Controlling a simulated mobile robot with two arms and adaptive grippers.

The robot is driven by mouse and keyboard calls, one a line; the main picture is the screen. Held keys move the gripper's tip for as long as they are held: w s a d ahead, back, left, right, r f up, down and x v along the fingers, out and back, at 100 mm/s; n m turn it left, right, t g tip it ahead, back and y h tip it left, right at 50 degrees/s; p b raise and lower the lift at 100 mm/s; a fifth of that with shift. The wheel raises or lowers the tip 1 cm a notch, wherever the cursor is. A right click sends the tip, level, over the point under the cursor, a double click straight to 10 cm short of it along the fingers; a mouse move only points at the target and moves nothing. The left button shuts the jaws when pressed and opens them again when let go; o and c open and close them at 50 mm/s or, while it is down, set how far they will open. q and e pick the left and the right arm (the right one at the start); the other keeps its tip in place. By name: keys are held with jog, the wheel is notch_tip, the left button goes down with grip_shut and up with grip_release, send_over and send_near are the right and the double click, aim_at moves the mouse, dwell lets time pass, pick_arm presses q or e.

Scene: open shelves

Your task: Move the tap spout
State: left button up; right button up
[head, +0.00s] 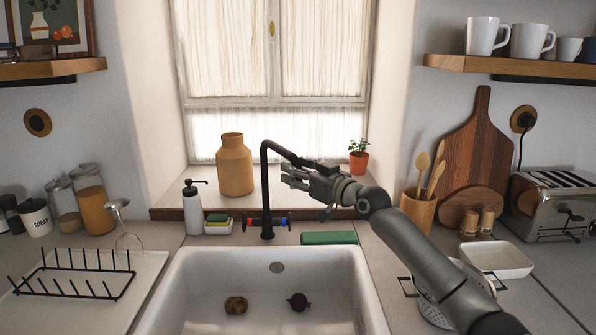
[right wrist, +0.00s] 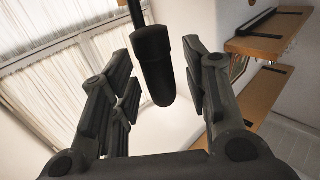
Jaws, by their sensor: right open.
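The black tap (head: 266,195) stands behind the sink, with red and blue handle ends at its base. Its spout (head: 281,151) rises, bends and slopes to the right toward my right gripper (head: 290,176). In the right wrist view the spout's thick dark end (right wrist: 154,65) lies between the two fingers of the right gripper (right wrist: 160,95). The fingers are open, with a visible gap on the right side of the spout. The left finger is close to it; whether it touches I cannot tell. My left gripper is not in view.
The white sink (head: 180,300) holds two small round items. A soap bottle (head: 192,210), a sponge dish (head: 218,226) and a green block (head: 328,238) stand along its back edge. A wooden vase (head: 234,167) and a potted plant (head: 358,160) are on the sill.

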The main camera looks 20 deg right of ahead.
grip_shut()
dwell(0.3)
jog(key=shift+s+a+p, duration=0.1)
jog(key=shift+a+p, duration=0.2)
